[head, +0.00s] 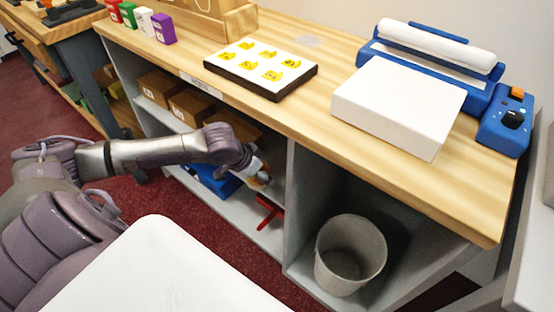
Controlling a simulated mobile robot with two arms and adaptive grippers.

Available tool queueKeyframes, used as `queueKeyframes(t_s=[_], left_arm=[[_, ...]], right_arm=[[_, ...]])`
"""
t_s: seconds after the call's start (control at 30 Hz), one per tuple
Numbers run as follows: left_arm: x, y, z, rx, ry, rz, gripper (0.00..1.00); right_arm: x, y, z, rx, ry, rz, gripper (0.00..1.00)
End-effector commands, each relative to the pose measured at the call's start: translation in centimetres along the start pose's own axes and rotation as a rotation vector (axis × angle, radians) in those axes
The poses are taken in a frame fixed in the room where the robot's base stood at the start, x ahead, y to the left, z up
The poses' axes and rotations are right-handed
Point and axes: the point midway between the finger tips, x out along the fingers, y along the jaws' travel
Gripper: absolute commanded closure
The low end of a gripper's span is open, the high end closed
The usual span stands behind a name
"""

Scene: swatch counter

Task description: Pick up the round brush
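My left arm reaches from the left into the open shelf under the counter. Its gripper (260,178) is low in the middle bay, close to the shelf board. The gripper is small and partly hidden by its own wrist, so I cannot tell whether it is open or shut. I cannot make out a round brush for certain; the gripper may hide it. A red object with a crosspiece (268,213) lies on the lower shelf just below the gripper, apparently apart from it. My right gripper is not in view.
A blue bin (214,183) and cardboard boxes (188,106) sit in the shelf beside my arm. A grey divider (297,205) separates a grey waste bin (350,255). On the counter (300,120) are a swatch board (240,72), a white box (395,105) and a blue machine (480,92).

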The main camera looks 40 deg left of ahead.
Motion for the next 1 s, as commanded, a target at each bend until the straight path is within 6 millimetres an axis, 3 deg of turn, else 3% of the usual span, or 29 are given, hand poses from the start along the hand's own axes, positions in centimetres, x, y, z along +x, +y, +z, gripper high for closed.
queueKeyframes(t_s=[0.1,0.33,0.6,0.97,1.0], left_arm=[[-2.1,-0.1,3.5,0.005,-0.011,-0.004,0.71],[-4.7,0.1,7.8,0.005,-0.007,0.002,0.71],[-5.7,0.0,9.8,0.000,0.000,0.000,0.71],[-5.8,0.1,10.1,-0.001,0.002,0.001,0.71],[-5.8,0.1,10.1,-0.001,0.002,0.001,0.36]], right_arm=[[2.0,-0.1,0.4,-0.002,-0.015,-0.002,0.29],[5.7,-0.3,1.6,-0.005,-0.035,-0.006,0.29],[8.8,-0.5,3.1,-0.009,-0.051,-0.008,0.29],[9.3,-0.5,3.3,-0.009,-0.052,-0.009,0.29],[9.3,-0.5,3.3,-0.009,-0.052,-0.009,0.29]])
